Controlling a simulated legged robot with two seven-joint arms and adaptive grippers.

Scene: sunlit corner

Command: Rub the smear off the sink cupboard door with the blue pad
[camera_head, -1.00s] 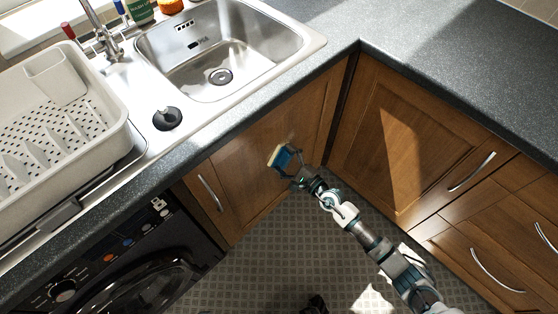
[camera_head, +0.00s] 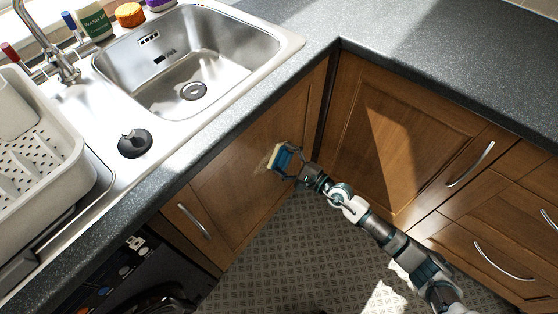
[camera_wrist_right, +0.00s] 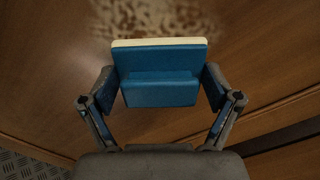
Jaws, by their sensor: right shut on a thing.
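The blue pad (camera_head: 284,160) has a cream face turned toward the sink cupboard door (camera_head: 236,190). My right gripper (camera_head: 291,166) is shut on the pad, in front of the door's upper right part. In the right wrist view the pad (camera_wrist_right: 160,88) sits between the two fingers of the gripper (camera_wrist_right: 160,94). The smear (camera_wrist_right: 160,18) is a blotchy pale and brown patch on the wood just beyond the pad's cream edge. In the head view the smear (camera_head: 263,164) shows faintly left of the pad. I cannot tell whether the pad touches the door. My left gripper is out of view.
The worktop edge (camera_head: 240,121) runs above the door, with the sink (camera_head: 190,70) set in it. Another cupboard door (camera_head: 390,150) meets it at the corner on the right. A door handle (camera_head: 194,221) sticks out at the left. The tiled floor (camera_head: 290,250) is clear nearby.

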